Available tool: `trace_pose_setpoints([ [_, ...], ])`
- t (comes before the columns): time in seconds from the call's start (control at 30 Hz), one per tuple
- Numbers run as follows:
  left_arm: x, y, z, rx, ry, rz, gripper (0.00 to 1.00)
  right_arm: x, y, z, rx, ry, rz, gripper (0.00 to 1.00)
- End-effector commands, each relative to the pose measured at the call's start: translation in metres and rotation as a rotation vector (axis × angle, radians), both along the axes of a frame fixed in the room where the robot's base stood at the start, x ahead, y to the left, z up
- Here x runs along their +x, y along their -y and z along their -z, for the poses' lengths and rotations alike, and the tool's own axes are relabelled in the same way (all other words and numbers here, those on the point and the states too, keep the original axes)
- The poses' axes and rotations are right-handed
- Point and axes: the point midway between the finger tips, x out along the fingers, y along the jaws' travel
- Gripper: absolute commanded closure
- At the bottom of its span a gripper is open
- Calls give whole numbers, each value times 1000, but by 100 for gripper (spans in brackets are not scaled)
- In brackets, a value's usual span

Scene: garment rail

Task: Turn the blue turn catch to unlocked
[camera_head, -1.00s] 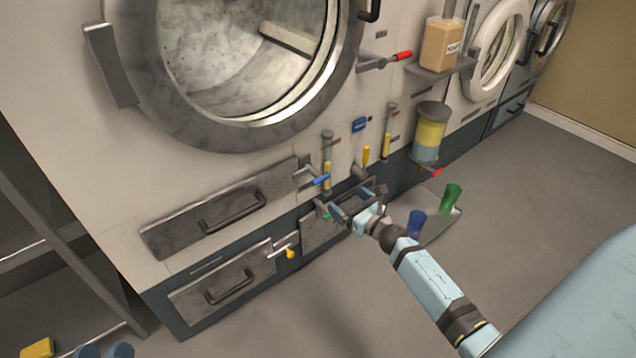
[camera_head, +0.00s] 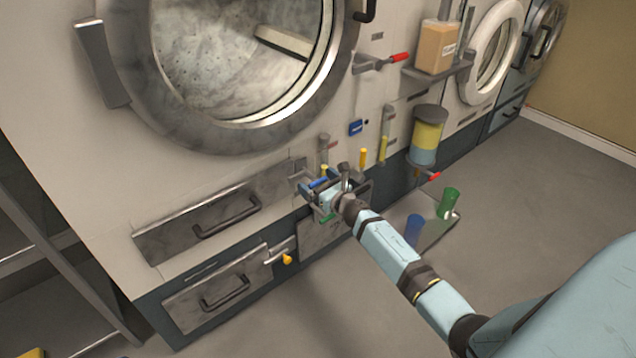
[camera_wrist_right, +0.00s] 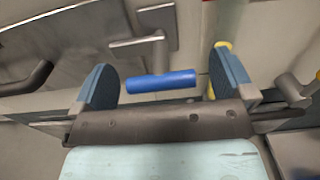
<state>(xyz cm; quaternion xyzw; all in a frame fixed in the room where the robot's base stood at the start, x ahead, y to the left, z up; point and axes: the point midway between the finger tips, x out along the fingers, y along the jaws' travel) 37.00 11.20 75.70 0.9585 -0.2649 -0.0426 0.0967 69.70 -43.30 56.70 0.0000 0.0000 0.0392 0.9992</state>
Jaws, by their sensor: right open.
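The blue turn catch (camera_head: 317,183) is a short blue handle on a grey mount beside the right end of the upper drawer front. In the right wrist view the blue handle (camera_wrist_right: 161,81) lies nearly level, between the two finger pads and apart from both. My right gripper (camera_head: 318,187) is open around it, with blue-grey pads; it also shows in the right wrist view (camera_wrist_right: 165,82). In the head view the gripper partly covers the catch. My left gripper is not in view.
A yellow-handled catch (camera_head: 287,259) sits on the lower drawer. A red-handled lever (camera_head: 398,57) is higher up. A blue cup (camera_head: 413,229) and a green cup (camera_head: 447,203) stand on a floor tray. The floor in front is clear.

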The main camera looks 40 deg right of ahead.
Motion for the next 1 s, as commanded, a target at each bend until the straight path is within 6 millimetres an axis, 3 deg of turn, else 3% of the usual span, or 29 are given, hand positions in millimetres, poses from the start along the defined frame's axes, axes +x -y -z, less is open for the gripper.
trace_pose_setpoints([
  [0.03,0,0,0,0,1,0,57,0,0,0,0,0,0,2],
  [0.2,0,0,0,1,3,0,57,0,0,0,0,0,0,41],
  [0.57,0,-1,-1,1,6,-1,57,0,0,0,42,-3,-1,42],
  [1.0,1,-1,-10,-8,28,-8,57,0,0,-1,364,-30,-1,42],
])
